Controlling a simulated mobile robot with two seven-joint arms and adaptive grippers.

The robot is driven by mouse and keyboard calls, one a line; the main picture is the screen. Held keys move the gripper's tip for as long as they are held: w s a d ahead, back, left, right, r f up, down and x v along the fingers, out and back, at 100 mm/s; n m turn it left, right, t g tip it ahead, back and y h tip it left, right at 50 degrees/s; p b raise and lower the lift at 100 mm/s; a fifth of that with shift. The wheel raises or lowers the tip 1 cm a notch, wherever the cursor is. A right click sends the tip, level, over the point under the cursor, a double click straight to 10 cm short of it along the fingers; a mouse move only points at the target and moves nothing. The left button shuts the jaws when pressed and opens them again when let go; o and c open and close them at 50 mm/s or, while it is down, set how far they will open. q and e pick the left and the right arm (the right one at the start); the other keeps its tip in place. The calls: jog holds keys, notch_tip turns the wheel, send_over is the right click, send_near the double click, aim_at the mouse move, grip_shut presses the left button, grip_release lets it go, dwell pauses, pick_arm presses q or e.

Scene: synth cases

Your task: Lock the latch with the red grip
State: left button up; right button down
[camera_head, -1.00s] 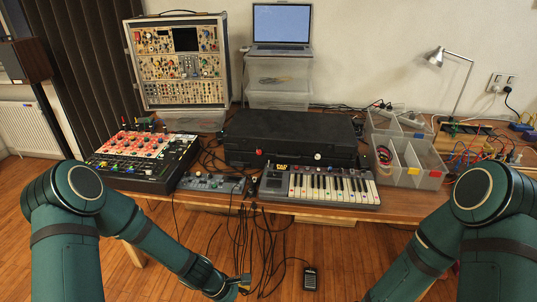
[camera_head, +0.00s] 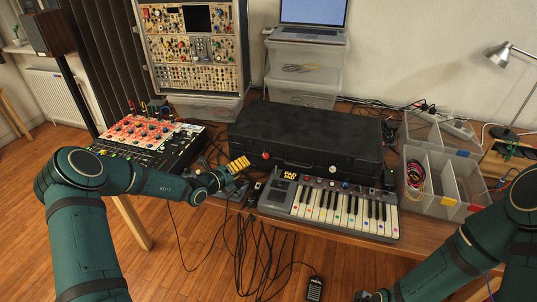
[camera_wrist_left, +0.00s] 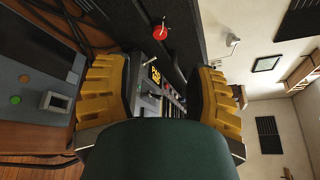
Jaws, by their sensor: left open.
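The latch with the red grip (camera_head: 265,155) is on the front face of the black case (camera_head: 305,140), towards its left end. Its red knob also shows in the left wrist view (camera_wrist_left: 160,32), near the top, on a short stem. I cannot tell whether the latch is locked. A second latch with a white grip (camera_head: 332,169) is further right on the same face. My left gripper (camera_head: 240,165), with yellow fingers, is just left of the red grip, apart from it. It is open and empty; its spread fingers show in the left wrist view (camera_wrist_left: 158,88).
A small keyboard (camera_head: 330,208) stands in front of the case. A red and black mixer (camera_head: 150,140) is to the left, and clear bins (camera_head: 440,185) are to the right. Black cables (camera_head: 255,245) hang over the table's front edge.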

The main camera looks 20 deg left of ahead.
aim_at(265, 156)
pick_arm(q)
jog(key=b+x, duration=0.2)
jog(key=x, duration=1.1)
jog(key=shift+d+f+b, duration=0.1)
jog(key=shift+b, duration=0.25)
grip_shut()
